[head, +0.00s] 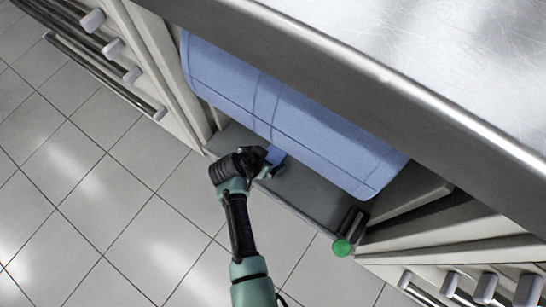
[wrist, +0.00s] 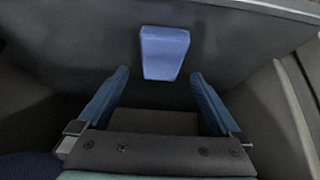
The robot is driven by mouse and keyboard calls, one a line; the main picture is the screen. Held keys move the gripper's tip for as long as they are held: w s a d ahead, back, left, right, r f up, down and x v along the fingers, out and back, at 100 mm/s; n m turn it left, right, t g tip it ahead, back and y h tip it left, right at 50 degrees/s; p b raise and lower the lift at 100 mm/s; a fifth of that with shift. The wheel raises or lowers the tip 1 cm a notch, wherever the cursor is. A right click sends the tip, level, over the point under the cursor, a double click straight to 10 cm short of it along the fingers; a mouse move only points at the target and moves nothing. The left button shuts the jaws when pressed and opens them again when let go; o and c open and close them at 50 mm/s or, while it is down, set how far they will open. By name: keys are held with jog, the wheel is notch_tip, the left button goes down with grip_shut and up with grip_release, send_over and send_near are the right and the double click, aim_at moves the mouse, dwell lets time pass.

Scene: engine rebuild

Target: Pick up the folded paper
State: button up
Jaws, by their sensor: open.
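A small pale-blue folded piece (wrist: 164,52), which looks like the folded paper, shows in the wrist view against a dark grey surface. It lies ahead of my gripper (wrist: 152,88), centred a little right between the two blue fingers. The fingers are spread apart with nothing between them, and the piece is beyond their tips, not touching. In the head view my gripper (head: 272,158) is over the dark grey tray, by the lower edge of a large blue body. I cannot pick out the small piece there; the large body or my gripper may hide it.
The large blue body (head: 290,115) overhangs the dark grey tray (head: 310,195) under a steel worktop (head: 440,60). A green knob (head: 341,248) is at the tray's right end. Drawers with handles (head: 110,75) flank it. The tiled floor (head: 110,210) is clear.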

aim_at(274, 155)
jog(key=b+x, duration=0.3)
jog(key=x, duration=0.1)
jog(key=shift+w+f, duration=0.15)
jog(key=shift+f, duration=0.15)
jog(key=c, duration=1.2)
jog(key=shift+c, duration=0.2)
jog(key=shift+r, duration=0.1)
jog(key=shift+r+p, duration=0.55)
jog(key=shift+p, duration=0.05)
notch_tip(274, 155, up, 3)
jog(key=shift+p, duration=1.1)
jog(key=s+a+p, duration=0.3)
jog(key=s+a, duration=0.7)
jog(key=s, duration=0.4)
jog(key=shift+s+a+f+p, duration=0.3)
jog(key=shift+a+f+p, duration=0.05)
jog(key=shift+p, duration=0.05)
